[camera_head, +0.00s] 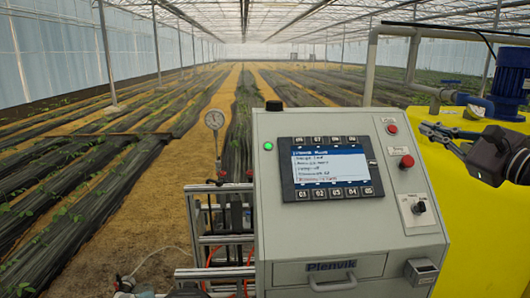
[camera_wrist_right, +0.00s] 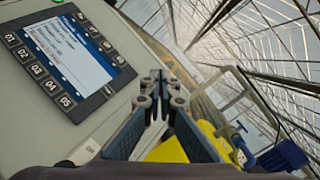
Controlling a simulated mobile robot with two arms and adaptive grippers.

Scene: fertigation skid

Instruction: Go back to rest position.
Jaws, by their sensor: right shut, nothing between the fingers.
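My right gripper (camera_head: 428,131) is at the right side of the head view, in front of the yellow tank and beside the control panel's right edge. Its fingers are shut and empty, pointing left. In the right wrist view the gripper (camera_wrist_right: 153,82) shows with its fingertips together and nothing between them. A small dark part at the bottom left of the head view looks like the tip of my left gripper (camera_head: 126,285); it is mostly cut off, and its opening cannot be made out.
The grey control cabinet (camera_head: 300,240) stands in front, with a lit screen (camera_head: 330,165), red buttons (camera_head: 406,161) and a black switch (camera_head: 418,207). A yellow tank (camera_head: 465,230) with a blue motor (camera_head: 508,85) stands at right. A pressure gauge (camera_head: 214,119) rises left of the cabinet.

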